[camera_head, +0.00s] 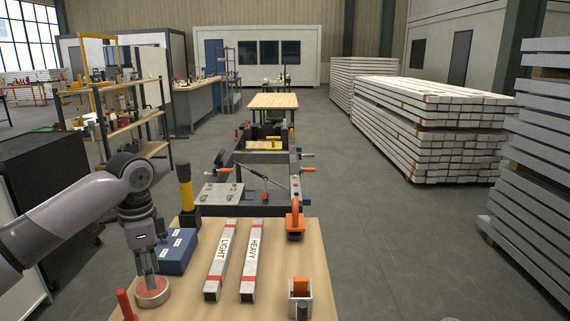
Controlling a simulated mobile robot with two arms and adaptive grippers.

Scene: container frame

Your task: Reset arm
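My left arm comes in from the left, and its gripper (149,284) points down at the front left of the wooden table (322,262). The fingertips are at a round red-topped piece (153,299). The fingers look close together; I cannot tell whether they grip the piece or only stand over it.
Two bars marked LIGHT (221,258) and HEAVY (250,260) lie on the table. A blue box (177,252) stands close beside my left gripper. An orange clamp (295,220) and an open holder (300,296) are on the right.

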